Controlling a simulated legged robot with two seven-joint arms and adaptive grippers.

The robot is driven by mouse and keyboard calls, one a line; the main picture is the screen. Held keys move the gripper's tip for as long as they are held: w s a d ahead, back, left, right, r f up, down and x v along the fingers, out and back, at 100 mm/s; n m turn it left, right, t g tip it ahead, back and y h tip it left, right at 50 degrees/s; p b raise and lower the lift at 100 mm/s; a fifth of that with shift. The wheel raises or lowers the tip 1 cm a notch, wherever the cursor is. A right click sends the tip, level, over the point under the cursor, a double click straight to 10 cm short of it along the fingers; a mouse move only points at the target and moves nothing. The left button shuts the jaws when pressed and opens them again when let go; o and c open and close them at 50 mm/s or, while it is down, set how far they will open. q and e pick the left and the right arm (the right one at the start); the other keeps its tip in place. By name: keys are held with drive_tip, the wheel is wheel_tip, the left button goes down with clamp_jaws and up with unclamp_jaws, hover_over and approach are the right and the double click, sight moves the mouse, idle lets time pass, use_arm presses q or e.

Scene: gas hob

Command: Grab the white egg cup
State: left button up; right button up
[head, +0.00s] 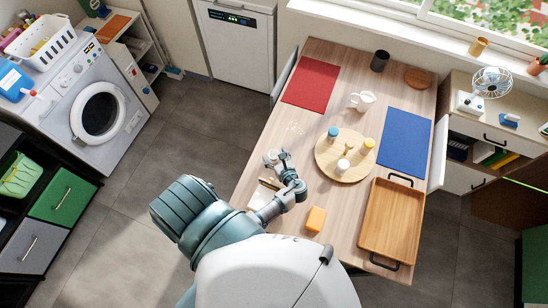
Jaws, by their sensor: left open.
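A small whitish cup (271,156), which looks like the egg cup, stands on the wooden table near its left edge. My left gripper (279,161) is open beside it, with its fingers at the cup's right side. The fingers hide part of the cup, and I cannot tell whether they touch it. My right gripper is not in view.
The wooden table (304,140) holds a round board (325,163) with several small containers, a white jug (362,101), a red mat (311,82), a blue mat (405,142), a wooden tray (388,222) and an orange block (316,219). Bare tabletop lies behind the cup.

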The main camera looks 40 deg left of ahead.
use_arm(q)
drive_tip(key=c, duration=1.2)
